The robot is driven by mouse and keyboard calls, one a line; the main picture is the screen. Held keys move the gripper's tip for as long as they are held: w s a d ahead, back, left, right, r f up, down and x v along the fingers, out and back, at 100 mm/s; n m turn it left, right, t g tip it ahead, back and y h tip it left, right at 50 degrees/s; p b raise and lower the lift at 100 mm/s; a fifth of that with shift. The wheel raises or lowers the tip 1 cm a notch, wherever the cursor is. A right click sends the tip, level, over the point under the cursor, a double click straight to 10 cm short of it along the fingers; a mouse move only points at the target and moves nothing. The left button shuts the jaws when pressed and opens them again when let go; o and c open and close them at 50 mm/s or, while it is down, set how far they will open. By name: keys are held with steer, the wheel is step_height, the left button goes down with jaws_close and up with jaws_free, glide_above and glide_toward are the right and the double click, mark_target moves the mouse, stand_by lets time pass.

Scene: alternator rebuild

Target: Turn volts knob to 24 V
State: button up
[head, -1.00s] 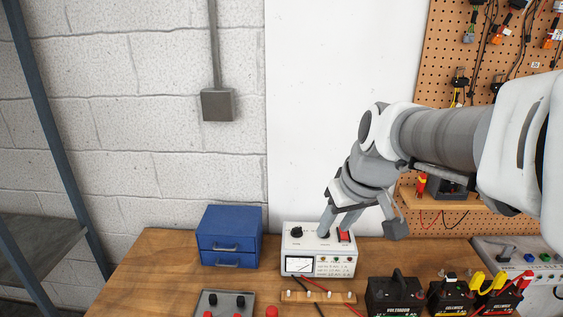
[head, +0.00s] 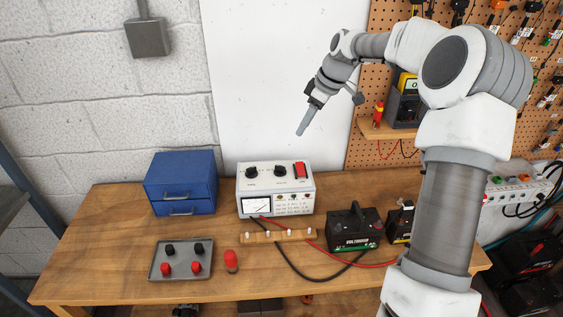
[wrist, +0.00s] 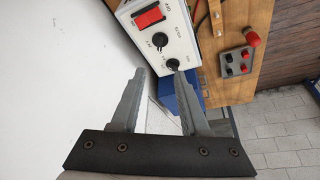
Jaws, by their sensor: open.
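The white test box (head: 275,190) stands on the bench by the wall, with two black knobs and a red switch (head: 300,170) on its sloped top. The left knob (head: 252,171) and middle knob (head: 281,170) also show in the wrist view, as the lower knob (wrist: 172,64) and upper knob (wrist: 160,40). My gripper (head: 302,133) hangs in the air above the box, apart from the knobs. In the wrist view its two fingers (wrist: 155,69) are spread and empty.
A blue drawer cabinet (head: 181,184) stands left of the box. Black batteries (head: 352,225) stand to the right. Air above the box is clear.

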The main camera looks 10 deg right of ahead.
mark_target(281, 166)
steer(key=p+x, duration=0.1)
steer(key=x, duration=1.6)
steer(key=shift+a+f+p, duration=0.15)
steer(key=shift+p, duration=0.25)
steer(key=shift+c, duration=0.3)
jaws_close()
